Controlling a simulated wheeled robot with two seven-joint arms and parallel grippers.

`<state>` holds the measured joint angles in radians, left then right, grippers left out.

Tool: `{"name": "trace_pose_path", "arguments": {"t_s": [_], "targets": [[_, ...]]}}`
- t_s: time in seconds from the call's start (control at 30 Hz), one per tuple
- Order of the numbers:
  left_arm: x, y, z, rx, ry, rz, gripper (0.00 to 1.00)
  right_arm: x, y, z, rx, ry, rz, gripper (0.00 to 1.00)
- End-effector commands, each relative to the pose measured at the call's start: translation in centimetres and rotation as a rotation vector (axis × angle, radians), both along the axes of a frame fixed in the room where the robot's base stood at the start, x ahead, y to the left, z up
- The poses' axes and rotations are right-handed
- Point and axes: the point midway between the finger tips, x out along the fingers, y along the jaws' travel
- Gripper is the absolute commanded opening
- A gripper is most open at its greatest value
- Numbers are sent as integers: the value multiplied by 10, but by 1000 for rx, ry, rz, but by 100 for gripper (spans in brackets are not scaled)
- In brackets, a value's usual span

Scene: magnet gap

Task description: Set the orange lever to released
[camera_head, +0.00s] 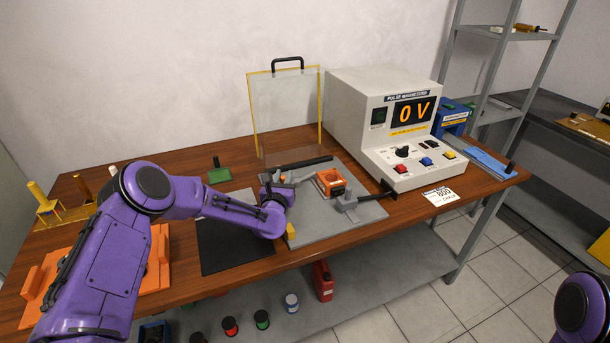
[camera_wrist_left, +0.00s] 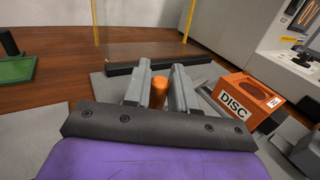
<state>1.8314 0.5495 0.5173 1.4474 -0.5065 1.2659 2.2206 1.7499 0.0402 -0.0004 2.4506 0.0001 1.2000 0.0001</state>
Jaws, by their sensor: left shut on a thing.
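The orange lever shows in the left wrist view as a short round orange grip (camera_wrist_left: 159,93) between my two grey fingers. My left gripper (camera_wrist_left: 159,82) is shut on it; the fingers stand on either side of the grip. In the head view my left gripper (camera_head: 277,188) is over the left part of the grey plate (camera_head: 308,222). The lever's lower part is hidden there by my gripper, so I cannot tell its exact setting. My right gripper is out of view; only a piece of my right arm shows at the lower right.
An orange block marked DISC (camera_wrist_left: 250,98) sits right of the gripper, near a grey clamp (camera_head: 347,202). A dark bar (camera_head: 305,163) and a yellow-framed clear shield (camera_head: 287,110) stand behind. The pulse magnetizer (camera_head: 385,115) reads 0 V. A black mat (camera_head: 225,255) lies left.

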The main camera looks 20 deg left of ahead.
Motion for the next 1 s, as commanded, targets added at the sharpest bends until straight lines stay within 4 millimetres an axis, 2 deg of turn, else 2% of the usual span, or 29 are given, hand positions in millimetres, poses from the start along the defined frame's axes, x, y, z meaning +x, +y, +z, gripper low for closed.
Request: {"name": "trace_pose_path", "arguments": {"t_s": [0.3,0.33,0.37,0.63,0.73,0.87,1.0], "targets": [[-3,4,0,1,1,14,0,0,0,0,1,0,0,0],[-3,4,0,1,1,14,35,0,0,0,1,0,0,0],[-3,4,0,1,1,14,43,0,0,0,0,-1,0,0],[-3,3,0,1,1,13,43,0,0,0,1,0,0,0],[-9,2,-1,0,2,12,43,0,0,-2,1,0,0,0],[-31,-4,-1,-2,2,11,43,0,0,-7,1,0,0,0],[-65,-12,-2,-2,2,11,43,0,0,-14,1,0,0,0]]}}
